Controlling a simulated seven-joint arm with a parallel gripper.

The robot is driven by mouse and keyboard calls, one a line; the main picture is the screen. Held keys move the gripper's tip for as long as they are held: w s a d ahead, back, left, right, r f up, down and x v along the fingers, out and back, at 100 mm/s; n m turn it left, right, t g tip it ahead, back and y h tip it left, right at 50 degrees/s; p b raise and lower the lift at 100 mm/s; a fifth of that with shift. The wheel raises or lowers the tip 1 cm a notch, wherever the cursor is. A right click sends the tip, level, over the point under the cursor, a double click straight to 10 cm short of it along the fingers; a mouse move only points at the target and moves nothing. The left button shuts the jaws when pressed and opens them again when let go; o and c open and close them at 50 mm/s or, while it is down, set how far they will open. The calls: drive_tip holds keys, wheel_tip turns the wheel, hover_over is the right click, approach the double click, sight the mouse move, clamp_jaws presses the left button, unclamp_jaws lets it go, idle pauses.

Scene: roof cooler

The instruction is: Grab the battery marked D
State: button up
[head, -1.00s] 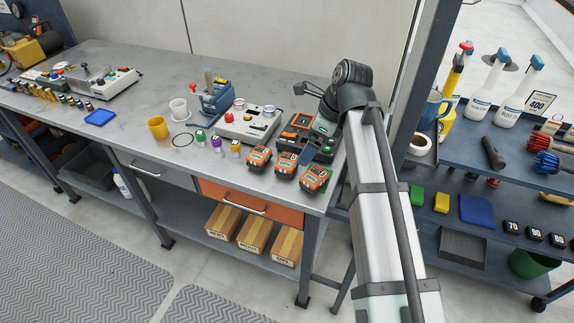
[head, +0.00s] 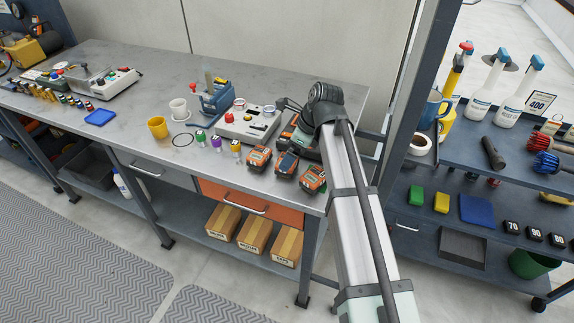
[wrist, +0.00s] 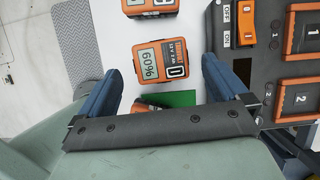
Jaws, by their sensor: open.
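In the wrist view an orange and grey battery (wrist: 160,63) shows a 60% display and a mark that looks like D, upside down. It stands on the bench between the tips of my open gripper (wrist: 161,66), which appears empty. A second similar battery (wrist: 150,8) is cut off at the top edge. A bit of another orange thing (wrist: 150,104) shows lower down, mostly hidden by my gripper. In the head view a left battery (head: 258,158), a middle battery (head: 286,164) and a right battery (head: 313,179) stand in a row; their letters are unreadable there.
A charger with a switch and numbered bays (wrist: 297,95) lies close to the right finger.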

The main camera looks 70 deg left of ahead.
sight(290, 173)
drive_tip(key=shift+x, duration=2.55)
drive_tip(key=shift+w+d+f, duration=0.1)
drive_tip(key=shift+w, duration=0.05)
drive_tip(key=c, duration=1.2)
